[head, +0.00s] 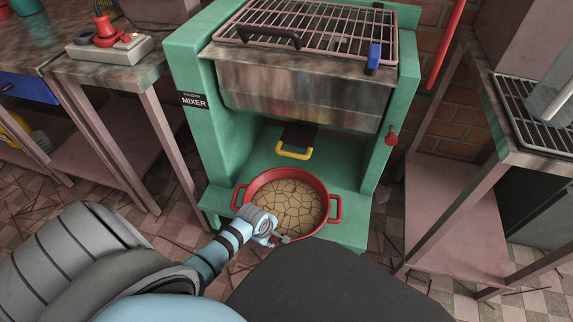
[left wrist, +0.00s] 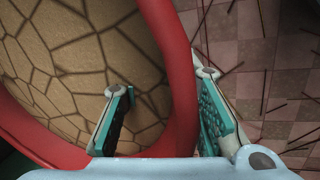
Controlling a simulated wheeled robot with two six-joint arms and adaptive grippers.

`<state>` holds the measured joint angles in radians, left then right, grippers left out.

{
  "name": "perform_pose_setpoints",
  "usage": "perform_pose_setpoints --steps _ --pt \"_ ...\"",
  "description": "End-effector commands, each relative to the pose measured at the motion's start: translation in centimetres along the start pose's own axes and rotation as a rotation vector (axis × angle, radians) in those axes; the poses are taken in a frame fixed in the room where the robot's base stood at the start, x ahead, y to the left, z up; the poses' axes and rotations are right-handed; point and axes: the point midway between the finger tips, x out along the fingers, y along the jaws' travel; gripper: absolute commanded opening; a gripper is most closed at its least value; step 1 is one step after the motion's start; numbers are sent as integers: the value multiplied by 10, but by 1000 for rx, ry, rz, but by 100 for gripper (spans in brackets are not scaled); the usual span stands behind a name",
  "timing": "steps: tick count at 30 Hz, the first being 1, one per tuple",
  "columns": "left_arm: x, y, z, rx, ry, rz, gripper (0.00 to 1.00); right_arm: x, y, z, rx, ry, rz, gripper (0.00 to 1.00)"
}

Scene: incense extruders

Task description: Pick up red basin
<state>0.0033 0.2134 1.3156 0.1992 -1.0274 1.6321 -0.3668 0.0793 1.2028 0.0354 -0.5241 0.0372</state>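The red basin (head: 325,190) sits on the low green base of the mixer, with a handle on each side. It holds a tan, cracked-looking mass (head: 290,205). My left gripper (head: 276,238) is at the basin's near rim. In the left wrist view the open fingers (left wrist: 165,100) straddle the basin's red wall (left wrist: 179,75). One finger is over the inside, the other is outside above the floor. My right gripper is not in view.
The green mixer (head: 188,75) rises behind the basin, with a grate (head: 315,25) on top and a yellow handle (head: 293,153) below its drum. Tables stand at left (head: 110,70) and right (head: 545,157).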

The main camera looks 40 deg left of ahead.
Motion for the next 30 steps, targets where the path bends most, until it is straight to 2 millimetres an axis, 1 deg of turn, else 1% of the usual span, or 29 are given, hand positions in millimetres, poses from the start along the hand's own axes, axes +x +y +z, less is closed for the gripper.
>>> perform_pose_setpoints --steps 1,4,30 --pt "4 0 0 0 0 1 28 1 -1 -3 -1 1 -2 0" --pt "4 0 0 0 0 0 28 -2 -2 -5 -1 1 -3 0" --pt "8 -2 0 0 0 -1 28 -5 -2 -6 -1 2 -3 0"
